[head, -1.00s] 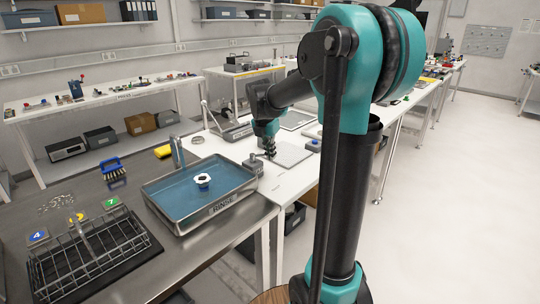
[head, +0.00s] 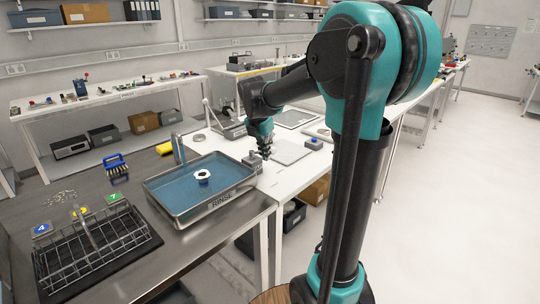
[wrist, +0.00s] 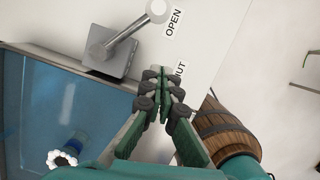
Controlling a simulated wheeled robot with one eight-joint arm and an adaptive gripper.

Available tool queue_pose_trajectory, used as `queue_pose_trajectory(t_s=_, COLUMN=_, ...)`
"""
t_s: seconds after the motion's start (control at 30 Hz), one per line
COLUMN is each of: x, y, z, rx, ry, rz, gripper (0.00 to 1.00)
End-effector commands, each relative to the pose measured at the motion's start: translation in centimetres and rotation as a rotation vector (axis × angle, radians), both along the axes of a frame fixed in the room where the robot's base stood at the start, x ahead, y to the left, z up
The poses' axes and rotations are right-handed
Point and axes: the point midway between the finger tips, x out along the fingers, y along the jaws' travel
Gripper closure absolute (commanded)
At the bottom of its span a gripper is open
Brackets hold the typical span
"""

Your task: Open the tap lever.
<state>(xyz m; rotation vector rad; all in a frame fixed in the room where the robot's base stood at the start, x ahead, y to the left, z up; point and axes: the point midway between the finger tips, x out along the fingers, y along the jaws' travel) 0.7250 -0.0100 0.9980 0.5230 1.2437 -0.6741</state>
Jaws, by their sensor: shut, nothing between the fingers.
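The tap is a grey block (wrist: 112,50) on the white bench beside the rinse tray, and it also shows in the head view (head: 250,159). Its metal lever (wrist: 124,35) ends in a pale round knob (wrist: 157,9), which lies beside the OPEN label (wrist: 174,23). The other label (wrist: 180,77) is partly hidden by my fingers; only "UT" reads. My gripper (wrist: 162,72) is shut and empty, on the side of that label, apart from lever and knob. In the head view my gripper (head: 265,154) is just right of the tap block, low over the bench.
The rinse tray (head: 212,211) holds blue liquid and a white ring-shaped piece (head: 203,176). A wire rack (head: 95,245) stands at the front left. A grey flat plate (head: 290,152) and a small grey box (head: 314,143) lie on the bench to the right.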

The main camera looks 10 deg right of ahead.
Motion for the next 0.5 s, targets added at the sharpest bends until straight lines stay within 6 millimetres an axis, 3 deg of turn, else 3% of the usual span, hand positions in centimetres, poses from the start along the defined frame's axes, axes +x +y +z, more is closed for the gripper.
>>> queue_pose_trajectory(t_s=0.3, x=-1.2, y=0.9, z=5.9, rx=0.001, ry=-0.001, rz=0.001, gripper=1.0)
queue_pose_trajectory(t_s=0.5, x=-1.6, y=1.1, z=7.7, rx=0.0, ry=0.0, rz=0.0, gripper=1.0)
